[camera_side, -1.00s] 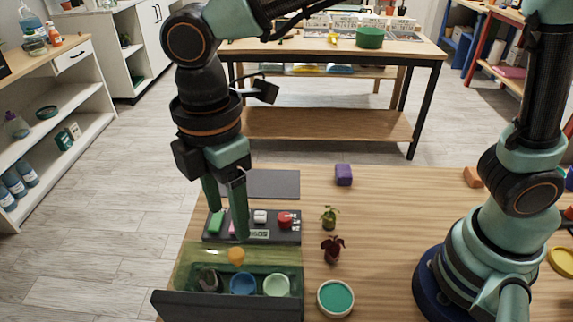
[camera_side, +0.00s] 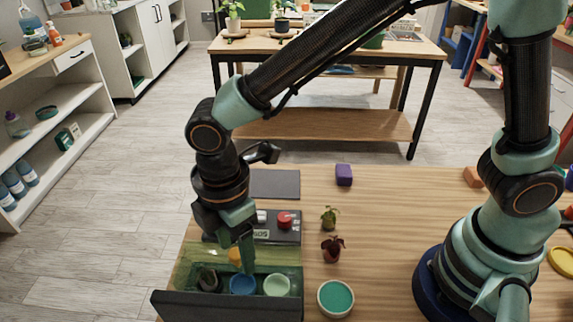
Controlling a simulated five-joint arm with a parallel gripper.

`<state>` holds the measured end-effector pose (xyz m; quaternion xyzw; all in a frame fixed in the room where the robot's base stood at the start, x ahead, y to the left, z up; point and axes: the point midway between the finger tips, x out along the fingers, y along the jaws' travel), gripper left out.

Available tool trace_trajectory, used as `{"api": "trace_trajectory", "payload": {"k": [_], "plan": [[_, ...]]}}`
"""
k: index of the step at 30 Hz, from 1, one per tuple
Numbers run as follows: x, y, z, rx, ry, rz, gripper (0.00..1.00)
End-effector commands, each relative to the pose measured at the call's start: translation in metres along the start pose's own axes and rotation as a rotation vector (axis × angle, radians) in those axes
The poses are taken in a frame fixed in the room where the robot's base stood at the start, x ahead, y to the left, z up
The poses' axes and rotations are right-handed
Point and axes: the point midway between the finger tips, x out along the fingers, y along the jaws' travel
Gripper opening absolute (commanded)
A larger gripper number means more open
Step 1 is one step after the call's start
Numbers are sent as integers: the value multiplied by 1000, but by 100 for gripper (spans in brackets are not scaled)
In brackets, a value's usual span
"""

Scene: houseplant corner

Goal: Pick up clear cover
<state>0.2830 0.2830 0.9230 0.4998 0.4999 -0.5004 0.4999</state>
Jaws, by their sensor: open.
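The clear cover (camera_side: 285,254) is a see-through, yellow-green tinted piece over the dark box (camera_side: 225,306) at the lower left. An orange knob-like piece (camera_side: 234,255) shows at the cover, partly hidden by my gripper. My gripper (camera_side: 238,262) points down at the cover, with its fingers open around or beside the knob. I cannot tell whether they touch it. Inside the box, a dark cup (camera_side: 208,280), a blue cup (camera_side: 242,285) and a pale green cup (camera_side: 277,285) show through the cover.
Behind the cover lies a dark panel with a red button (camera_side: 284,220), partly hidden by my gripper. A purple block (camera_side: 344,175) sits farther back. The table's middle is clear.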

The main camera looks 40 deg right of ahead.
Motion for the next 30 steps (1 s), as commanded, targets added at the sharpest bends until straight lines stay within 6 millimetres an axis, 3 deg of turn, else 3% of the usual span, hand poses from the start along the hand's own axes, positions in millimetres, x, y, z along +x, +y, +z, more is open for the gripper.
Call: {"api": "trace_trajectory", "payload": {"k": [1, 2, 6, 7, 30], "plan": [[0, 0, 0, 0, 0, 0, 65], [0, 0, 0, 0, 0, 0, 57], [0, 0, 0, 0, 1, 1, 4], [-1, 0, 0, 0, 1, 1, 0], [-1, 0, 0, 0, 1, 1, 0]]}}
